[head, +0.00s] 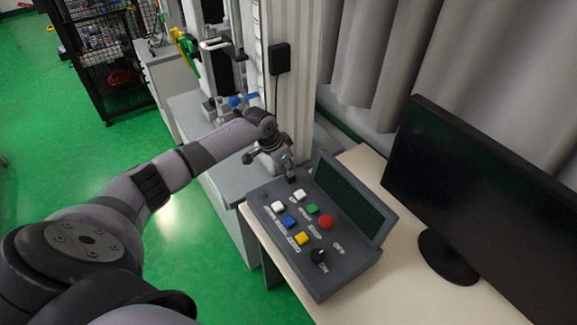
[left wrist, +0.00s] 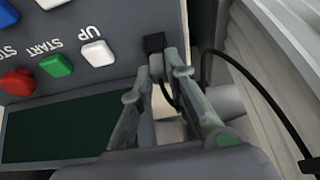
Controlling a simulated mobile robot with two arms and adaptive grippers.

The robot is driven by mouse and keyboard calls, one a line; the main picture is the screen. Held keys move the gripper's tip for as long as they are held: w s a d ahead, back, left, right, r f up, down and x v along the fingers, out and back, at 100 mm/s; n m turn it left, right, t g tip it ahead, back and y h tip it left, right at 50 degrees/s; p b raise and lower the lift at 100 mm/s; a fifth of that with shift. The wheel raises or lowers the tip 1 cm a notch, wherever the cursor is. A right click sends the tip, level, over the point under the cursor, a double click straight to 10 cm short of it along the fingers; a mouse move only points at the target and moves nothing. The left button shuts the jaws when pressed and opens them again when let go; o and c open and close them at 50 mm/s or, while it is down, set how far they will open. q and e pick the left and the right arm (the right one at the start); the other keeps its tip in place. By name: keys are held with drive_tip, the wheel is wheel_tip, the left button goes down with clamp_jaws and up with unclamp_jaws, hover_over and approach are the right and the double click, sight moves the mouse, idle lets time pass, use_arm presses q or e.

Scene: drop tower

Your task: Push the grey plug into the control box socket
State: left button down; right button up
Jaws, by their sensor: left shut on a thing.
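The control box (head: 345,272) is dark grey, with coloured buttons, a knob and a dark green screen, and sits on the cream table. My left gripper (head: 290,172) is at the box's far left corner. In the left wrist view its fingertips (left wrist: 164,66) are shut on the small grey plug (left wrist: 158,74). The plug's front end meets a black square socket (left wrist: 154,42) at the box's edge, beside the white UP button (left wrist: 97,53). I cannot tell how deep the plug sits in it. My right gripper is not in view.
A black monitor (head: 480,190) stands right of the box on the table (head: 400,270). A black cable (left wrist: 262,82) curves past the gripper on the right. The drop tower's pale column (head: 290,110) with a black adapter (head: 279,58) rises behind my gripper. Grey curtains hang behind.

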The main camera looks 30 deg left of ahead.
use_arm(q)
drive_tip(key=c, duration=1.5)
unclamp_jaws()
drive_tip(key=shift+s+a+r, duration=0.1)
drive_tip(key=shift+s+r, duration=0.1)
drive_tip(key=shift+r, duration=0.3)
drive_tip(key=v, duration=1)
drive_tip(key=shift+s+r, duration=0.25)
drive_tip(key=shift+r, duration=0.1)
